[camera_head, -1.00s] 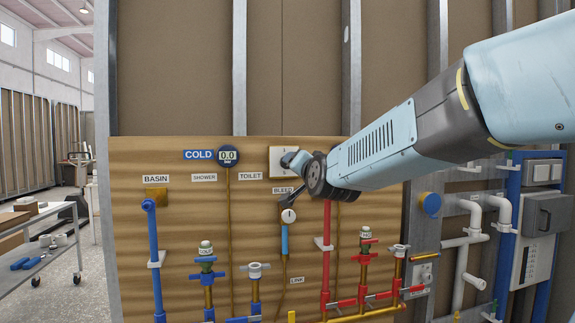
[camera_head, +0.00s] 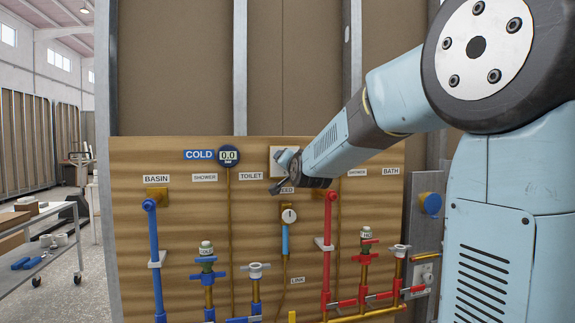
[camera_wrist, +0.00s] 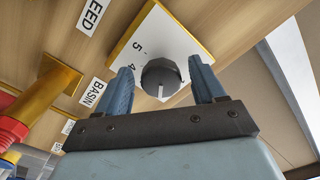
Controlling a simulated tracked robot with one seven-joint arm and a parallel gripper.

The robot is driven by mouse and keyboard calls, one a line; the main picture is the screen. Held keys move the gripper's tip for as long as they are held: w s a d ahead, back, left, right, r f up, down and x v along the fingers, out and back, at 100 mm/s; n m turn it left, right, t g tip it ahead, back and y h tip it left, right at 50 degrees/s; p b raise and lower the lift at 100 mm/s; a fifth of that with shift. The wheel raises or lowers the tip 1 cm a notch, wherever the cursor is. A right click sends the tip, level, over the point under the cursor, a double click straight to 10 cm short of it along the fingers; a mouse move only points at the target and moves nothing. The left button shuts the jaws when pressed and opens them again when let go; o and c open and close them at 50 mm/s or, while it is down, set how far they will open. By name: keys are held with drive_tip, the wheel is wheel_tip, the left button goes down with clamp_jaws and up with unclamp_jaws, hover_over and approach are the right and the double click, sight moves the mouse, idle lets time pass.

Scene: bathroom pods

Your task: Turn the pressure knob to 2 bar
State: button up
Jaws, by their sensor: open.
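The pressure knob (camera_wrist: 160,78) is a dark grey faceted knob with a pale pointer line, on a square white dial plate (camera_wrist: 180,38). The numbers 5 and 4 show on the plate; the other marks are hidden or not legible. My gripper (camera_wrist: 160,67) is open, with one blue finger on each side of the knob and a visible gap to it. In the head view my gripper (camera_head: 280,172) is in front of the dial plate (camera_head: 277,152), hiding much of it and the knob. The round COLD display (camera_head: 229,156) reads 0.0.
A small white gauge (camera_head: 289,216) sits just below my gripper on the wooden panel (camera_head: 150,260). Blue pipes (camera_head: 155,250) stand at left and red pipes (camera_head: 327,250) at right. A yellow basin outlet (camera_wrist: 45,82) sticks out left of my fingers in the wrist view.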

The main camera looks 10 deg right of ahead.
drive_tip(key=shift+w, duration=0.35)
drive_tip(key=c, duration=1.1)
drive_tip(key=shift+o, duration=0.2)
